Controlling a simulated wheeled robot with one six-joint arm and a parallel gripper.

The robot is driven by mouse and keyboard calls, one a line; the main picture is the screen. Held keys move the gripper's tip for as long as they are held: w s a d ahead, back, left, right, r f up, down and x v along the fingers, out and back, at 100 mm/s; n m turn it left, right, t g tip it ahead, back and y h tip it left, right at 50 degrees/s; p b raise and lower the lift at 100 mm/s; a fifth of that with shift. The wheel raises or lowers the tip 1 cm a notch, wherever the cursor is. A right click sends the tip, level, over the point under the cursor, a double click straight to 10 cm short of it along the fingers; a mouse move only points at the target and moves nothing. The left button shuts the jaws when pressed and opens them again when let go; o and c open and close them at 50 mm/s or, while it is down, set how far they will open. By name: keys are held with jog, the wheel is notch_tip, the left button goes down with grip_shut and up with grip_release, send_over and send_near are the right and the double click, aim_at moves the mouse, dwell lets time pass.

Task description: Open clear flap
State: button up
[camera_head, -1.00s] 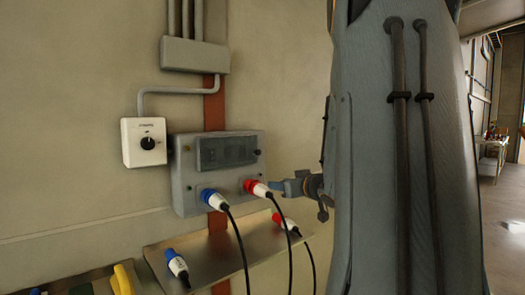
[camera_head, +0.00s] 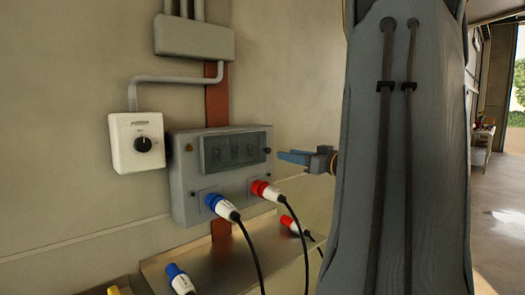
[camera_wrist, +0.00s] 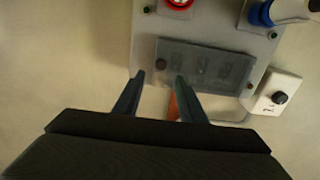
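The clear flap (camera_head: 234,150) is a dark see-through cover on the upper part of a grey wall box (camera_head: 178,180). It lies shut against the box in both views. The wrist view shows the flap (camera_wrist: 205,65) upside down, with a dark knob at its left end. My gripper (camera_head: 283,158) is right of the box in the head view, at about the flap's height. In the wrist view my gripper (camera_wrist: 160,76) is open and empty. Its fingertips lie in front of the flap's knob end; I cannot tell whether they touch it.
A blue plug (camera_head: 221,207) and a red plug (camera_head: 265,190) sit in the box's lower sockets, cables hanging. A white switch box (camera_head: 125,155) is to the left. A metal shelf (camera_head: 215,272) below holds another blue plug (camera_head: 179,279) and red plug (camera_head: 290,224). Bare wall lies right of the box.

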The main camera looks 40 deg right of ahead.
aim_at(269, 151)
jog(key=w, duration=0.2)
jog(key=w+p, duration=0.1)
jog(key=w, duration=0.3)
jog(key=shift+w+a+r, duration=0.1)
jog(key=shift+w+a, duration=0.25)
jog(key=shift+w, duration=0.05)
jog(key=shift+w+p, duration=0.35)
jog(key=shift+w, duration=0.4)
jog(key=shift+c, duration=0.5)
grip_shut()
